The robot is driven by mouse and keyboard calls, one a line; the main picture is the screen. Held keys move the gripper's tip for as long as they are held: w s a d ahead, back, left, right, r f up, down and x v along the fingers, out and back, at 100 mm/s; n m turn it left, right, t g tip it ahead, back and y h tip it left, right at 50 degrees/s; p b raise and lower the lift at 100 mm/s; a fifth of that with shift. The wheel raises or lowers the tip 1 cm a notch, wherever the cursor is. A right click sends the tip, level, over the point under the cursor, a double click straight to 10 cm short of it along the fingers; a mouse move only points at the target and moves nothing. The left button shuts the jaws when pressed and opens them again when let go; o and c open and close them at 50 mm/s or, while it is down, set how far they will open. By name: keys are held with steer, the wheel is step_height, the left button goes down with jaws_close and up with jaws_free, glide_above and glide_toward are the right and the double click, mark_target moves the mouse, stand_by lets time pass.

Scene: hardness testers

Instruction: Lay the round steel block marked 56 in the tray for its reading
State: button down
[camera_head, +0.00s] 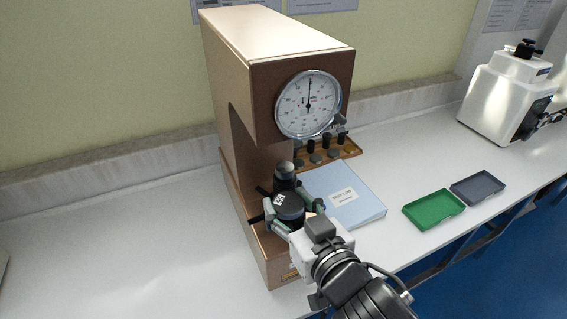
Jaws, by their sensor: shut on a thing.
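The brown hardness tester (295,62) stands in the middle of the bench, with a round dial on its upper front. My gripper (283,213) reaches to the tester's test position, below the dial. It is shut on a dark round block (291,209), with a finger on either side. A small white mark shows on the block, too small to read with certainty. I cannot tell whether the block touches the support beneath it. A green tray (434,222) and a grey tray (489,201) lie on the bench at the right; both look empty.
A blue folder (365,207) with a white label lies right of the tester, close to my arm. A brown rack (350,150) with several dark pieces is behind it. A white machine (505,95) stands at the far right.

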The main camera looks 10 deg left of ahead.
glide_toward(284, 166)
steer(key=w+a+r, duration=0.1)
steer(key=w, duration=0.1)
steer(key=w+a, duration=0.2)
steer(key=w+a+r, duration=0.1)
steer(key=w+a, duration=0.1)
steer(key=w, duration=0.1)
steer(key=shift+a+r, duration=0.25)
steer(key=shift+r, duration=0.05)
steer(key=shift+w+a+f+b, duration=0.15)
steer(key=shift+w+f, duration=0.15)
steer(key=shift+f, duration=0.25)
steer(key=shift+w+a+f+b, duration=0.1)
steer(key=shift+w+f+b, duration=0.05)
steer(key=shift+w+f, duration=0.3)
steer(key=shift+s+f, duration=0.2)
steer(key=shift+f, duration=0.4)
steer(key=shift+d+f+b, duration=0.1)
steer(key=shift+f+b, duration=0.15)
steer(key=shift+b, duration=0.1)
steer(key=c, duration=1)
jaws_free()
steer(key=shift+r+p, duration=0.15)
steer(key=shift+p, duration=0.2)
